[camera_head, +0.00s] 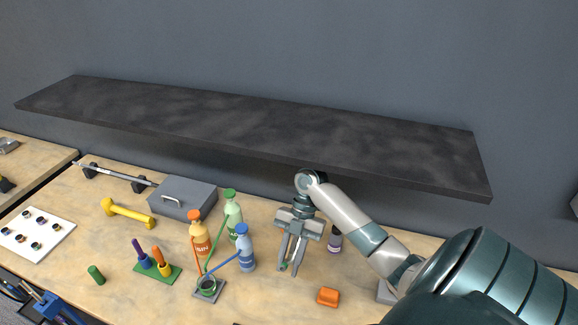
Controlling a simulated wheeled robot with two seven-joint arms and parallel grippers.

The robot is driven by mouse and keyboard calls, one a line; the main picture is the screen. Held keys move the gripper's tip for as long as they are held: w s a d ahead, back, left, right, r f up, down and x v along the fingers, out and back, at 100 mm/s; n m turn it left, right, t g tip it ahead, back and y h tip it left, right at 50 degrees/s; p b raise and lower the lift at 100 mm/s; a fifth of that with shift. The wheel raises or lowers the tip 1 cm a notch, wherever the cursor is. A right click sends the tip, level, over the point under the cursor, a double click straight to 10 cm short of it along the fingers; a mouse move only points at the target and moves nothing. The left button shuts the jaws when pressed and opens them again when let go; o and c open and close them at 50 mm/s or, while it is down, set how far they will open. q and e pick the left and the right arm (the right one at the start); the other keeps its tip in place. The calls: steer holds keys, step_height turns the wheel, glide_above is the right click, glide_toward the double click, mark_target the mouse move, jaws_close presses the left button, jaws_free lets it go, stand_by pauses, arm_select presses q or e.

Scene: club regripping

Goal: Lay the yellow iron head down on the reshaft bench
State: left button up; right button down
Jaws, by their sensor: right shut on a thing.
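A yellow hammer-shaped thing (128,213) lies on the wooden bench (115,245) at the left, in front of a grey box. It is the only large yellow thing I see; I cannot tell whether it is the yellow iron head. My right gripper (290,269) points down over the middle of the bench, to the right of the bottles. My left gripper is not in view.
Several bottles, orange (200,240), green (232,215) and blue (245,250), stand left of my right gripper. A grey lidded box (183,197) is behind them. An orange block (328,297) lies at the front right. A dark shelf (250,125) overhangs the bench's back.

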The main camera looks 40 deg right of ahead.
mark_target(299, 241)
steer(key=shift+f, duration=0.75)
step_height(299, 241, down, 2)
steer(key=shift+f, duration=0.15)
steer(key=shift+f+b, duration=0.5)
steer(key=shift+f, duration=0.35)
steer(key=shift+f, duration=0.4)
steer(key=c, duration=1.4)
jaws_free()
steer(key=shift+o, duration=0.2)
steer(key=shift+b+v, duration=0.8)
steer(key=b+v, duration=0.4)
steer(key=v, duration=0.5)
steer(key=shift+d, duration=0.15)
steer(key=shift+d+r, duration=0.25)
steer(key=shift+r, duration=0.4)
